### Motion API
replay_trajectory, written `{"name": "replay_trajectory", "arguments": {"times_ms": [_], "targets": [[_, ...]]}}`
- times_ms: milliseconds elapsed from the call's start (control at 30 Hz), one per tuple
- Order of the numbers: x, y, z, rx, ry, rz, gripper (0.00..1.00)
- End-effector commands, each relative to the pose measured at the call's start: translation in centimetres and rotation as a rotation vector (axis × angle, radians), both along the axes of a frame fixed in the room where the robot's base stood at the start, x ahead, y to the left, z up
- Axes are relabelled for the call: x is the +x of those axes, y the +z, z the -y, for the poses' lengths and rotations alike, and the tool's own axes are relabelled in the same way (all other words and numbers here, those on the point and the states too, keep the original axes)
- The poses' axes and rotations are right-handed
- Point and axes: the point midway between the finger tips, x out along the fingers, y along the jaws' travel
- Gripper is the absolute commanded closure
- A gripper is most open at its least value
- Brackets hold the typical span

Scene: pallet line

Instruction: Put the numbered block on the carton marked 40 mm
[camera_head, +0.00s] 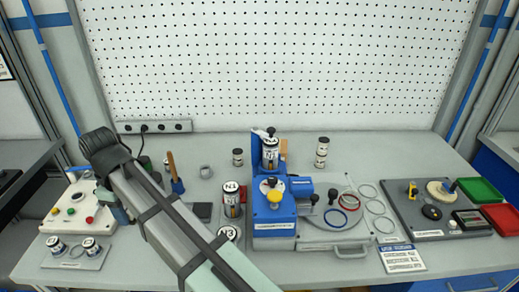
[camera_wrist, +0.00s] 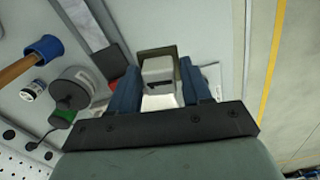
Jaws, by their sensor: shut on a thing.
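I see no carton marked 40 mm and no block with a readable number in either view. My gripper (camera_wrist: 157,88) shows in the wrist view with two blue fingers, shut on a small grey-white piece (camera_wrist: 158,68). A dark olive part shows just beyond that piece; I cannot tell whether they are joined. In the head view my arm crosses the left of the bench and mostly hides the gripper, beside the white button box (camera_head: 75,205). White-labelled cylinders stand on the bench, one marked N1 (camera_head: 232,200) and one showing N3 (camera_head: 228,234) on its top.
A blue fixture (camera_head: 273,215) with a yellow knob stands mid-bench. Rings (camera_head: 349,201) lie to its right, then a dark plate (camera_head: 410,222) and green (camera_head: 480,190) and red (camera_head: 503,217) trays. A wooden-handled tool (camera_head: 174,172) stands near my arm. A pegboard (camera_head: 270,60) closes the back.

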Motion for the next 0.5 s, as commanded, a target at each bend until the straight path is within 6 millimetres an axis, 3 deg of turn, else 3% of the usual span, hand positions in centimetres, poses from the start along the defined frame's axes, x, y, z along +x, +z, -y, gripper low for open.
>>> {"name": "replay_trajectory", "arguments": {"times_ms": [267,500], "targets": [[8.1,1.2,4.1,0.000,-0.228,0.000,0.85],[14.7,2.2,8.9,0.001,-0.434,0.001,0.85]]}}
